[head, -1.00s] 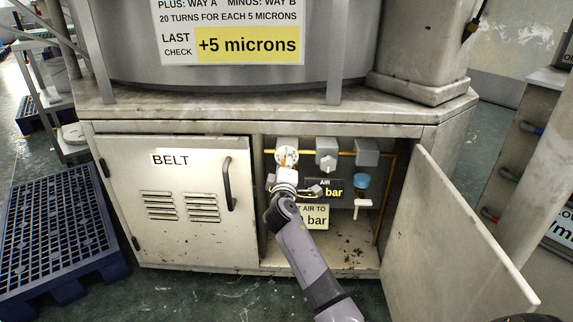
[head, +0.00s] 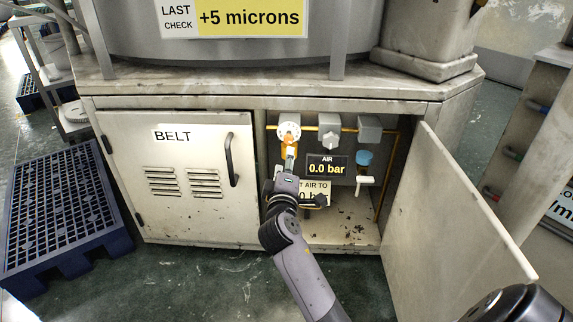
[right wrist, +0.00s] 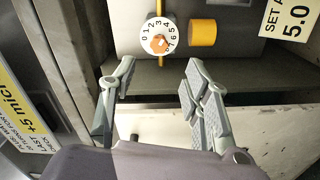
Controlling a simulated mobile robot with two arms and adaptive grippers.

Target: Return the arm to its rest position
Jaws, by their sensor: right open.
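My right arm reaches up from the bottom of the head view into the open cabinet bay. Its gripper (head: 290,172) is in front of and below the round white dial (head: 289,132). In the right wrist view the gripper (right wrist: 160,75) has its fingers spread, with nothing between them. The dial (right wrist: 158,36), numbered with an orange centre, lies beyond the fingertips, next to a yellow cylinder (right wrist: 202,32). My left gripper is in neither view.
The open door (head: 450,210) stands to the right of the arm, and the shut BELT door (head: 180,200) to the left. A display (head: 327,166) reads 0.0 bar. The sign below it is partly hidden by the gripper. A blue pallet (head: 60,215) lies at left.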

